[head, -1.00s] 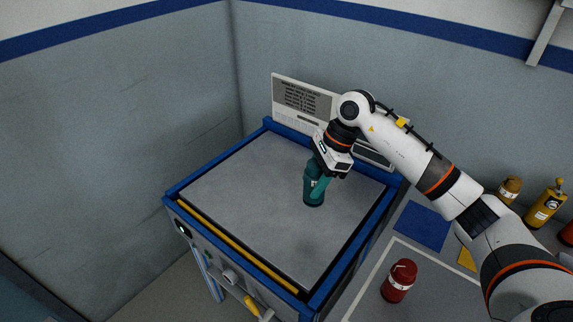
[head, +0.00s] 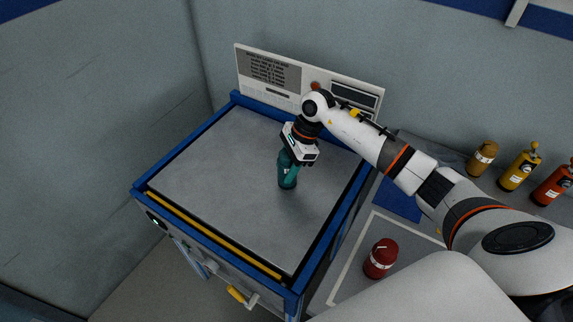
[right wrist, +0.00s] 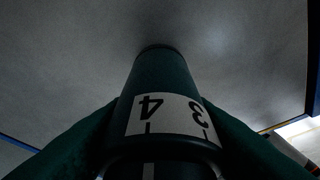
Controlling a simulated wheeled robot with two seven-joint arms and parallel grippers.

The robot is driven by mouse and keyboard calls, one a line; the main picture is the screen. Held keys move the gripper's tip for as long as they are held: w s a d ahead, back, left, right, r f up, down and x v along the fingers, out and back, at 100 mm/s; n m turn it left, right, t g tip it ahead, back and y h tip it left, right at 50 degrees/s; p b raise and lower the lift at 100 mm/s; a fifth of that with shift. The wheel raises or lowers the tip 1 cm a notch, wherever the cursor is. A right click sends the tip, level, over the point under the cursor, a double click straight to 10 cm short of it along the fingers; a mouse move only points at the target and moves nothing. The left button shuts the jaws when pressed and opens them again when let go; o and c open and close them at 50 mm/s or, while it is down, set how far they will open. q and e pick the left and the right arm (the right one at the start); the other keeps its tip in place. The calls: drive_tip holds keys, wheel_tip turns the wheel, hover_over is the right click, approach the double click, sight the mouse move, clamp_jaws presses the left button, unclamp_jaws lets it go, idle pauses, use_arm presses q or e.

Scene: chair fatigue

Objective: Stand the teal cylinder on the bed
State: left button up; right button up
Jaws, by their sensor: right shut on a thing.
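The teal cylinder (head: 287,177) is upright over the grey bed (head: 215,170) of the blue-framed machine. Its lower end looks at or very near the bed surface; I cannot tell for sure if it touches. My right gripper (head: 289,160) is shut on the cylinder's upper part from above. In the right wrist view the cylinder (right wrist: 165,85) runs away between the dark fingers toward the grey surface, with a white band marked 4 and 3. My left gripper is not in view.
A control panel (head: 270,68) stands behind the bed. A red cylinder (head: 380,258) stands on the grey side table at right. Brown (head: 482,158), yellow (head: 519,168) and orange (head: 553,186) containers stand along the wall. The bed around the cylinder is clear.

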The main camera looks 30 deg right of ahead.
drive_tip(key=shift+f, duration=0.3)
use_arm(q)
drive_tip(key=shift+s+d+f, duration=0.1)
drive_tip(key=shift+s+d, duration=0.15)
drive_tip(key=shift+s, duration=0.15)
use_arm(e)
drive_tip(key=o, duration=1.2)
use_arm(q)
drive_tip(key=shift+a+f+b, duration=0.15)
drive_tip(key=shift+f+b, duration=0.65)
drive_tip(key=shift+b, duration=0.15)
use_arm(e)
drive_tip(key=v, duration=1.2)
drive_tip(key=shift+a, duration=0.1)
